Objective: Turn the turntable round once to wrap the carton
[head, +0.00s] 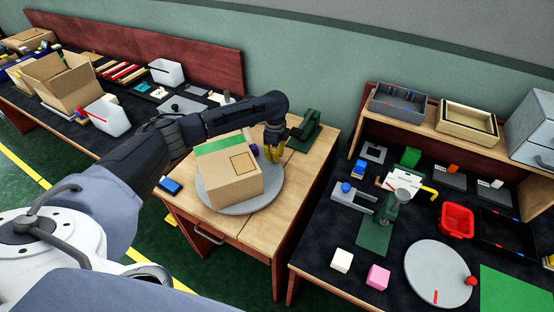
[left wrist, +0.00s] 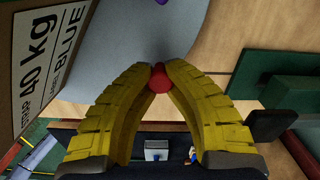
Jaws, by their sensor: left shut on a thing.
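The brown carton (head: 232,180) with a green strip across its top stands on the grey turntable (head: 262,197) on the wooden table. In the left wrist view the carton's printed side (left wrist: 45,55) reads "40 kg" and "BLUE", beside the grey turntable surface (left wrist: 140,35). My left gripper (head: 275,152) is at the turntable's far right edge, beside the carton. In the left wrist view its yellow fingers (left wrist: 158,72) are shut on a red knob (left wrist: 160,80) at the turntable's rim. The knob is hidden in the head view. My right gripper is not in view.
A dark green stand (head: 305,132) is close to the right of my left gripper. A small purple thing (head: 254,150) sits behind the carton. Another grey disc (head: 437,270) is on the right bench.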

